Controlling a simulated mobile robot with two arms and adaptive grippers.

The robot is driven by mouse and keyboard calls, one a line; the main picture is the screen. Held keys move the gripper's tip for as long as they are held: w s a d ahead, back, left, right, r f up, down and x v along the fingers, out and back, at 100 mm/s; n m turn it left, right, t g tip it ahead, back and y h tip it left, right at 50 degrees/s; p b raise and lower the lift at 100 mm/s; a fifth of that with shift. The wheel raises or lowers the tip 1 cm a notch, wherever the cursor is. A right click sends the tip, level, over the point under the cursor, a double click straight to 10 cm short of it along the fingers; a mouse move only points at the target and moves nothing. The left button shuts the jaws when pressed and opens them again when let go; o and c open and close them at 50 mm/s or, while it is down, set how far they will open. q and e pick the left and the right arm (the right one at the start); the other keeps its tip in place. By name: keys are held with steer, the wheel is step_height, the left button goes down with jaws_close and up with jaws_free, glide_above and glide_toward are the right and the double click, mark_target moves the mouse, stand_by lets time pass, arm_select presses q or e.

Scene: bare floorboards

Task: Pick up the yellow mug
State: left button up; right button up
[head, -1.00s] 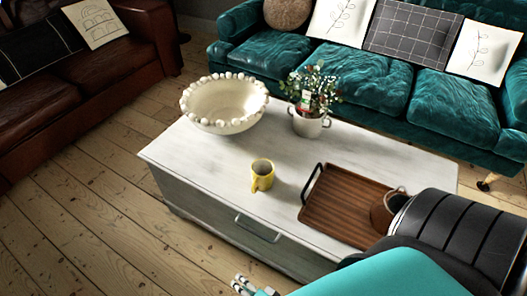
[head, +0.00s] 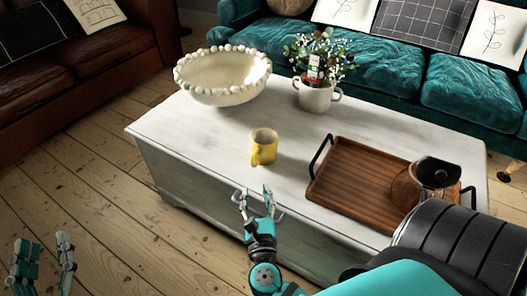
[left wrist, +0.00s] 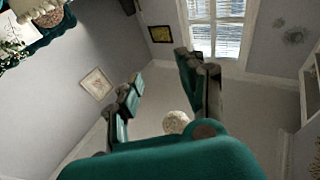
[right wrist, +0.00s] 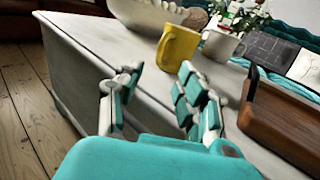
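The yellow mug (head: 264,147) stands upright on the white coffee table (head: 190,130), near its front edge. My right gripper (head: 257,200) is open and empty at the table's front edge, just short of the mug and apart from it. In the right wrist view the mug (right wrist: 178,48) shows beyond and above the open fingers (right wrist: 150,95). My left gripper (head: 45,255) is at the lower left of the head view, over the floor. Its fingers are spread and empty in the left wrist view (left wrist: 160,85), which faces a wall and window.
A wooden tray (head: 350,180) with a glass pot (head: 425,180) lies right of the mug. A white beaded bowl (head: 222,78) and a potted plant (head: 315,97) stand behind it. A teal sofa and a brown sofa flank the table.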

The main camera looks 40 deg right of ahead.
mark_target(253, 164)
steer(key=x, duration=0.5)
steer(key=shift+w, duration=0.1)
steer(key=b+x, duration=0.1)
steer(key=x, duration=0.4)
arm_select(q)
steer(key=r+t, duration=0.1)
steer(key=r, duration=0.1)
steer(key=s+r+t+h, duration=0.1)
steer(key=r, duration=0.1)
steer(key=shift+s+d+t, duration=0.1)
steer(key=shift+s+t, duration=0.05)
steer(key=shift+t, duration=0.15)
arm_select(e)
jaws_close()
